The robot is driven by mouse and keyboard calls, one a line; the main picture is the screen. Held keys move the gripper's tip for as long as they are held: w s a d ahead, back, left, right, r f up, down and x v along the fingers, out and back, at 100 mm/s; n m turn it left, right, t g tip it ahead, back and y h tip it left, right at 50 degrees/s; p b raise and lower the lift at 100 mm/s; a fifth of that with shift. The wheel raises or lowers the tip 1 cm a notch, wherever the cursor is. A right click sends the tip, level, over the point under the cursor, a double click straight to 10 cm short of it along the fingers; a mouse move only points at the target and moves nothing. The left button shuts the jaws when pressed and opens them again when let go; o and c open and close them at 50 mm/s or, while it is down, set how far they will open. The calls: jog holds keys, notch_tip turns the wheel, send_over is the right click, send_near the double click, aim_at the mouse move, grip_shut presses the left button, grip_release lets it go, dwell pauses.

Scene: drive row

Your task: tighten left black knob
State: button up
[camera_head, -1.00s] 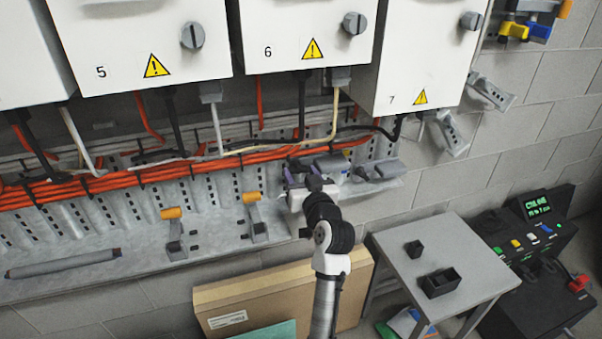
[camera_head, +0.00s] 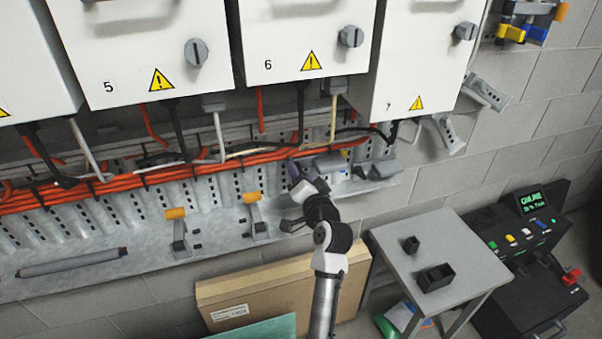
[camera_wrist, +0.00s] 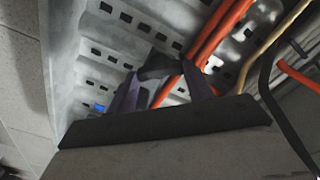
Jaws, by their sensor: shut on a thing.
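My gripper (camera_head: 296,172) is at the metal cable tray below cabinet 6, with its purple fingers pointing up towards the orange cables. In the wrist view, the fingers (camera_wrist: 160,78) are shut on a black knob (camera_wrist: 158,66), which shows between their tips. I take it to be the left black knob; my gripper hides it in the head view. A grey fitting (camera_head: 330,164) sits just right of my gripper, and a smaller dark part (camera_head: 360,172) is farther right on the tray.
Orange cables (camera_head: 100,186) run along the tray close behind my gripper. Two orange-handled clamps (camera_head: 254,215) (camera_head: 178,232) stand to the left. A cardboard box (camera_head: 285,290) is below my arm. A small grey table (camera_head: 455,250) with black boxes stands at the right.

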dwell(0.5)
jog(key=o, duration=1)
jog(key=shift+s, duration=0.1)
jog(key=shift+b+v, duration=2.1)
jog(key=shift+v, duration=4.75)
jog(key=shift+r, duration=0.1)
